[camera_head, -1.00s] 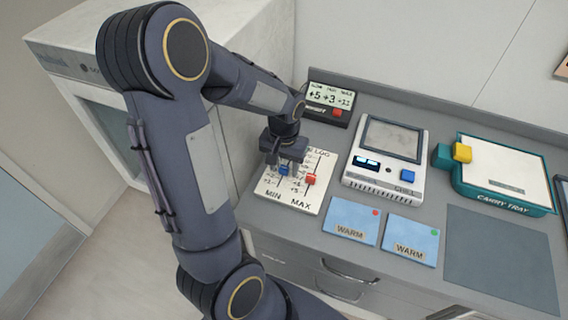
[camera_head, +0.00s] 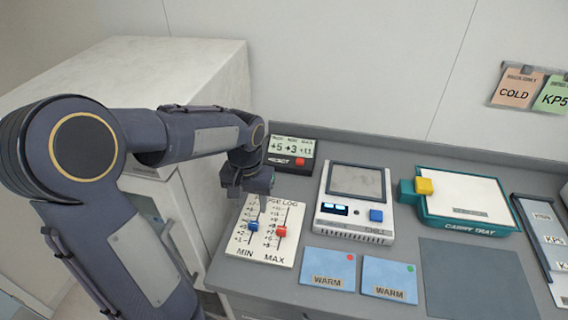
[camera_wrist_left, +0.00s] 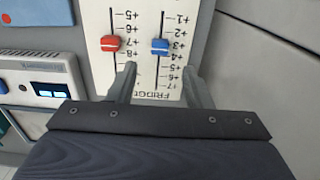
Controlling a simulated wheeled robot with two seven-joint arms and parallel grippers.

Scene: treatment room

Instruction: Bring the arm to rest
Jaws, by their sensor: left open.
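My left arm comes in from the left in the head view, and its gripper (camera_head: 254,205) hangs over the white fridge log board (camera_head: 284,216). The board has two sliders, a blue one (camera_head: 252,225) over MIN and a red one (camera_head: 281,231) over MAX. In the left wrist view the two fingers (camera_wrist_left: 160,85) are spread apart with nothing between them. The red slider (camera_wrist_left: 111,43) and the blue slider (camera_wrist_left: 160,46) lie beyond the fingertips, and the fingers look clear of both. My right gripper is not in view.
A display with a red button (camera_head: 300,161) stands behind the board. A white cabinet (camera_head: 215,75) stands at left.

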